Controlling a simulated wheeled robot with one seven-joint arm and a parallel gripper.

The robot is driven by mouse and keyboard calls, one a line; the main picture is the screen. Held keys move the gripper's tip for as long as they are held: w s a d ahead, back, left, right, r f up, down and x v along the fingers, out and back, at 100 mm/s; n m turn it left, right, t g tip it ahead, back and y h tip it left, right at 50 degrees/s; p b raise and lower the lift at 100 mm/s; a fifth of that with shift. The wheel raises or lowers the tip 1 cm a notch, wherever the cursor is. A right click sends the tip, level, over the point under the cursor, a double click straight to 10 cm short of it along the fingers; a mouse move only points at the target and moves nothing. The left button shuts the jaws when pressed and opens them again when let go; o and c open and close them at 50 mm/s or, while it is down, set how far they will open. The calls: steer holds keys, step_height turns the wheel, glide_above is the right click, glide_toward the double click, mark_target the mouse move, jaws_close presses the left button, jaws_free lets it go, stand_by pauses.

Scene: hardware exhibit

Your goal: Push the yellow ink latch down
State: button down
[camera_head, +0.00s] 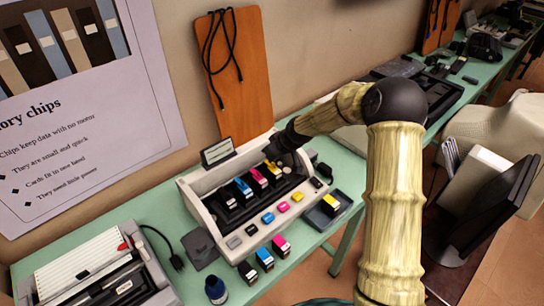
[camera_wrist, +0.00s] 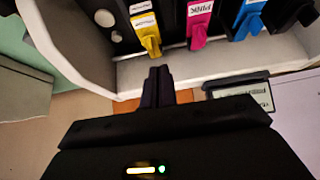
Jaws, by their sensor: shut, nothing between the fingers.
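The yellow ink latch (camera_wrist: 150,46) is the coloured tab on the yellow cartridge in the wrist view. In the head view, the yellow cartridge (camera_head: 272,166) sits at the right of the row in the pale printer (camera_head: 215,240), partly hidden by my gripper. The magenta latch (camera_wrist: 198,42), blue latch (camera_wrist: 248,28) and a black cartridge (camera_wrist: 292,14) stand beside it. My gripper (camera_wrist: 158,70) is shut and empty, its fingertips close to the yellow latch's tip. I cannot tell whether they touch. The gripper also shows over the printer's back right in the head view (camera_head: 276,150).
Loose cartridges, including a magenta one (camera_head: 281,246), stand in front of the printer. A yellow one (camera_head: 330,204) sits in a dark tray at right. A small sign (camera_head: 217,151) stands behind the printer. Another device (camera_head: 95,265) and an ink bottle (camera_head: 215,290) are at left.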

steer(key=shift+w, duration=0.25)
steer(key=shift+w+d+r, duration=0.1)
steer(key=shift+w+r, duration=0.05)
steer(key=shift+d+r+p, duration=0.35)
steer(key=shift+r+p, duration=0.15)
steer(key=shift+p, duration=0.05)
steer(key=shift+r, duration=0.1)
steer(key=shift+s+a, duration=0.25)
steer(key=shift+a, duration=0.15)
steer(key=s+d+f, duration=0.1)
steer(key=s+d, duration=0.1)
steer(key=s+d+f+b, duration=0.1)
steer(key=s, duration=0.1)
steer(key=s+d+f, duration=0.1)
steer(key=s+d, duration=0.1)
steer(key=s, duration=0.1)
steer(key=shift+d+f+b, duration=0.2)
steer(key=shift+d+b, duration=0.1)
steer(key=shift+b, duration=0.05)
steer(key=shift+s+d, duration=0.15)
